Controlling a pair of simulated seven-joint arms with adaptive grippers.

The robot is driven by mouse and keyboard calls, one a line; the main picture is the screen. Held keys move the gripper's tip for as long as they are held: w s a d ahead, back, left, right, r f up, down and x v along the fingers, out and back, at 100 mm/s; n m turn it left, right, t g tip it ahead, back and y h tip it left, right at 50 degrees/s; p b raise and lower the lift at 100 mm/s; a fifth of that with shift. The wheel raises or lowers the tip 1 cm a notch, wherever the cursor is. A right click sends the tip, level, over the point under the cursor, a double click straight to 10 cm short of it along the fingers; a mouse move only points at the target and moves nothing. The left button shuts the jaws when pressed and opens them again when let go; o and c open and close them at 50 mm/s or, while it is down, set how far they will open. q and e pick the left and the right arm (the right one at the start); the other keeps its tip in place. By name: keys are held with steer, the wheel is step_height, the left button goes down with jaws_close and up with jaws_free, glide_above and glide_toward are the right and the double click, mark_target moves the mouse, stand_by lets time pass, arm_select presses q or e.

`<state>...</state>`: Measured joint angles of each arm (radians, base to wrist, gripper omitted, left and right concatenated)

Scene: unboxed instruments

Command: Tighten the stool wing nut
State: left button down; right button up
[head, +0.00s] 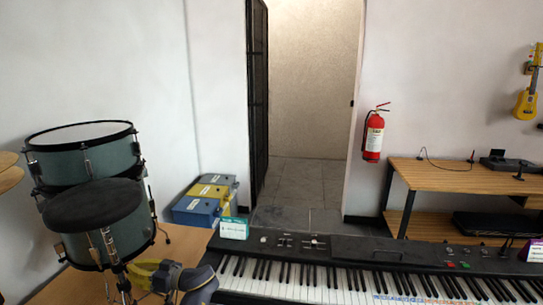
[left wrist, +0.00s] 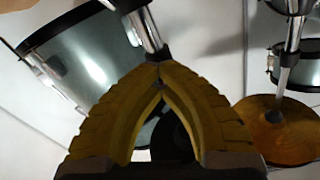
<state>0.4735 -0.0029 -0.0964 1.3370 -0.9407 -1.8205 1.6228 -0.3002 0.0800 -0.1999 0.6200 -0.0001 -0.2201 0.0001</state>
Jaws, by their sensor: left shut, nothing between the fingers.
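The drum stool's round black seat (head: 95,206) stands at the lower left of the head view, in front of the teal drums. Its chrome post and legs (head: 118,270) show below the seat. I cannot pick out the wing nut in either view. My left gripper (head: 132,272) is at the stool's post, just below and right of the seat. In the left wrist view its yellow fingers (left wrist: 158,68) meet at the tips, shut with nothing between them. A chrome tube (left wrist: 147,32) with a black collar lies just beyond the tips; whether they touch is unclear. My right gripper is out of view.
Teal drums (head: 82,160) stand close behind the stool. A brass cymbal (left wrist: 283,130) is at the right of the left wrist view. A keyboard (head: 370,270) spans the lower right of the head view. Blue and yellow boxes (head: 205,203) stand by the doorway.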

arm_select(q)
steer(key=m, duration=0.4)
steer(key=shift+m, duration=0.3)
steer(key=m, duration=0.4)
stand_by(0.4)
steer(key=c, duration=1.5)
jaws_free()
steer(key=shift+o, duration=0.2)
steer(key=shift+d, duration=0.1)
steer(key=shift+s+d, duration=0.15)
steer(key=shift+d, duration=0.8)
steer(key=shift+s+d, duration=0.2)
steer(key=shift+d, duration=0.8)
steer(key=shift+s+d, duration=0.15)
steer(key=shift+d, duration=0.8)
